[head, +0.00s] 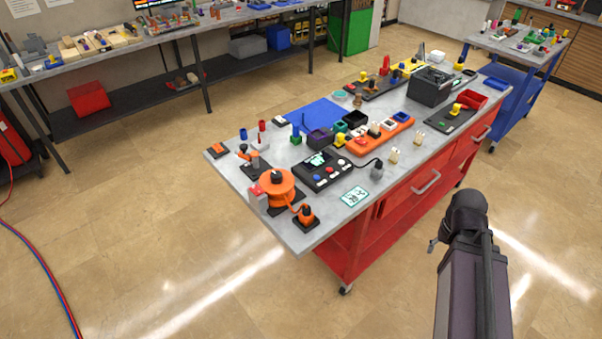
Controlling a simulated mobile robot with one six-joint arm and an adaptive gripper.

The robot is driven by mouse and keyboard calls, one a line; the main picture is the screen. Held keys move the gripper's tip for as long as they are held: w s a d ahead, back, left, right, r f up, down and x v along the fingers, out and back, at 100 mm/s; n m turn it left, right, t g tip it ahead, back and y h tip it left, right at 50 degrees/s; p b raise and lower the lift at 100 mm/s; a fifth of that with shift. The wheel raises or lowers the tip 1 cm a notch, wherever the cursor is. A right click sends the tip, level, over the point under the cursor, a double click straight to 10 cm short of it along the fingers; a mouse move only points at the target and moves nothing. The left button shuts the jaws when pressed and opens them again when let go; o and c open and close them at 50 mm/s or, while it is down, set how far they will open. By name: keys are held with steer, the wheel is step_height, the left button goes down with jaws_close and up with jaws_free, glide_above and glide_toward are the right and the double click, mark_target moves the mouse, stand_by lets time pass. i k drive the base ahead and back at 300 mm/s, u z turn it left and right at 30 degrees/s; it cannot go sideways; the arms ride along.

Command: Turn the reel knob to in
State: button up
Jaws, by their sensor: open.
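An orange reel (283,190) stands at the near left end of the red workbench. A dark round knob (277,174) shows on top of it; its setting and any marks are too small to read. An orange strip or hose runs from the reel to a small black-based orange fitting (306,217). My arm rises at the lower right, beside the bench and well away from the reel. My gripper cannot be made out; a small grey piece beside the arm's dark joint is too small to identify.
A black control box (328,172) with coloured buttons sits just right of the reel. A grey block (257,200) stands close on its left. The grey bench top (228,171) holds many small parts. The floor (200,260) in front is clear; red and blue hoses lie far left.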

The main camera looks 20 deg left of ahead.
mark_target(276, 176)
steer(key=z, duration=0.25)
steer(key=k, duration=1.2)
steer(key=u, duration=1.1)
steer(key=i, duration=1)
steer(key=z, duration=0.05)
